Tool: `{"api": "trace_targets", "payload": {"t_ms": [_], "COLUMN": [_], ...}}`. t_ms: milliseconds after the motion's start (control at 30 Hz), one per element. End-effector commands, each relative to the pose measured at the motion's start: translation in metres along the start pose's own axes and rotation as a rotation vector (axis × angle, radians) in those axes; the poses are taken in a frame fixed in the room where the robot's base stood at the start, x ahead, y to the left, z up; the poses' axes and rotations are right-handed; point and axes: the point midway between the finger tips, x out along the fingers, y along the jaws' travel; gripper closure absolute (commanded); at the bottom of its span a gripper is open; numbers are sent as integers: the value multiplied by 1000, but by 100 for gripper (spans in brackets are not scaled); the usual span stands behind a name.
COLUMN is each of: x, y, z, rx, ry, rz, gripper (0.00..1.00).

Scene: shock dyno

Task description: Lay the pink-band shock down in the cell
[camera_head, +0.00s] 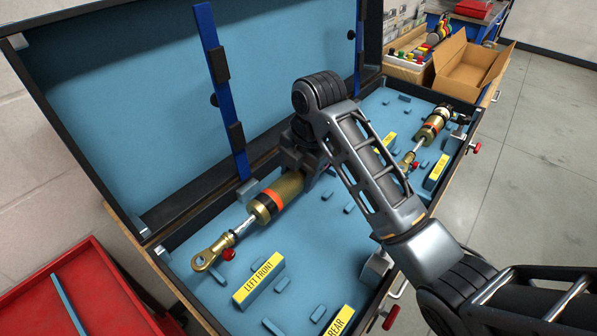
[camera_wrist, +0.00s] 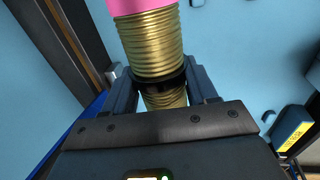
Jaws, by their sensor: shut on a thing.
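The pink-band shock (camera_head: 262,207) has a gold body and a bright rod with an eye end. In the head view it points to the lower left, beside the LEFT FRONT label; an orange band shows, while my arm hides its far end. In the wrist view its pink band (camera_wrist: 141,6) is at the top edge, above gold threads. My gripper (camera_wrist: 160,88) is shut around the threaded body at a black collar. In the head view my gripper (camera_head: 303,163) is at the shock's upper end. I cannot tell whether the shock touches the blue foam.
The open case has a blue foam floor (camera_head: 333,232) with small raised blocks. A blue strap (camera_head: 222,85) runs from the lid close behind the shock. Another gold shock (camera_head: 432,125) lies at the right end. Yellow labels, such as LEFT FRONT (camera_head: 258,280), stand on the floor.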

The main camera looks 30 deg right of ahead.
Motion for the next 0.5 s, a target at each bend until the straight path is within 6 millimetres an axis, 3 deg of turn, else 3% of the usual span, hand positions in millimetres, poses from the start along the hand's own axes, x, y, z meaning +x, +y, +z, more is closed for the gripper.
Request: {"api": "trace_targets", "payload": {"t_ms": [500], "x": [25], "y": [-4], "z": [1], "rx": [0], "ry": [-1], "rz": [4], "gripper": [100]}}
